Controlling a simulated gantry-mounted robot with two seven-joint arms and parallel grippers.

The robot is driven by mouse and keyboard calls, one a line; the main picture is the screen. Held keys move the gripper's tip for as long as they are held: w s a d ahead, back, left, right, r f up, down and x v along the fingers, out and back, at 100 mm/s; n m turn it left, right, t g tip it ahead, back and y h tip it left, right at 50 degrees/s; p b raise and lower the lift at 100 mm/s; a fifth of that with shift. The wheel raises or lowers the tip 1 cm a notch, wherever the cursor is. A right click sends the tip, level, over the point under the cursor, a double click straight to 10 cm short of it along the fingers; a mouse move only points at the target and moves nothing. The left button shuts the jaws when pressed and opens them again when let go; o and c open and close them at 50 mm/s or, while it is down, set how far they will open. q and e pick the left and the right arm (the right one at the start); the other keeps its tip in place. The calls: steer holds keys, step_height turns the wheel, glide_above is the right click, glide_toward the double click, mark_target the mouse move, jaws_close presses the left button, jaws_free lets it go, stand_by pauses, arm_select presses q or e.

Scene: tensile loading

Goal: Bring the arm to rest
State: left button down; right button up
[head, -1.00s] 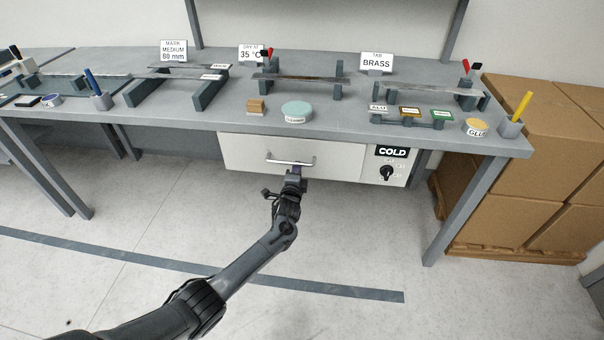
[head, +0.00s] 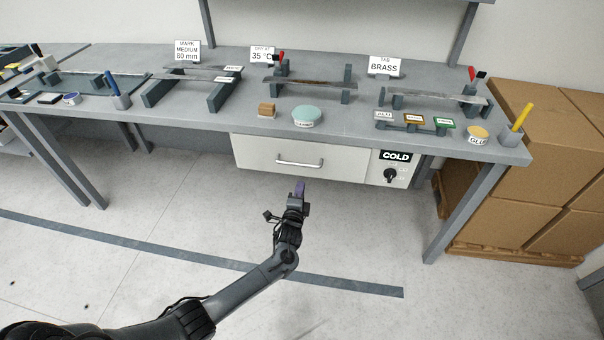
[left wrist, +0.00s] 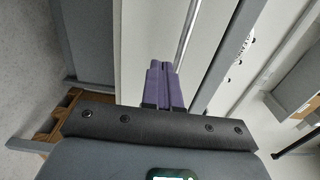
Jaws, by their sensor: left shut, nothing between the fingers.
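My left gripper (head: 299,187) is shut and empty in front of the workbench, a little below the drawer handle in the head view. Its purple fingers are pressed together in the left wrist view (left wrist: 163,85). The white drawer (head: 262,158) under the bench looks shut, with its metal bar handle (head: 300,163) clear of my fingers. The handle also runs as a bright bar past the fingertips in the left wrist view (left wrist: 186,35). My left arm reaches in from the lower left over open floor. My right gripper is not in view.
The bench top (head: 225,118) carries racks with strips, a wooden block (head: 267,109), a teal round pad (head: 307,117) and a yellow pen in a cup (head: 511,135). A dial (head: 390,175) sits under the COLD label. Cardboard boxes (head: 545,170) stand right. Floor before the bench is free.

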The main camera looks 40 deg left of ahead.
arm_select(q)
steer(key=s+d+f+g+h+p, duration=0.1)
steer(key=s+d+f+h+p, duration=0.15)
steer(key=s+d, duration=0.45)
steer(key=s+d+f+g+h+p, duration=0.15)
steer(key=s+p, duration=0.25)
steer(key=s, duration=0.8)
steer(key=s+d+r+n+g+h+p, duration=0.3)
steer(key=s+d+r+n+g+h, duration=0.45)
steer(key=s+d+r, duration=0.9)
step_height(320, 180, up, 36)
steer(key=s+a+n+g+y+p, duration=0.1)
steer(key=n+p, duration=0.1)
steer(key=p, duration=3.6)
steer(key=shift+a+r+g+y, duration=0.25)
steer(key=shift+a+g+y, duration=0.05)
steer(key=shift+a+y, duration=0.05)
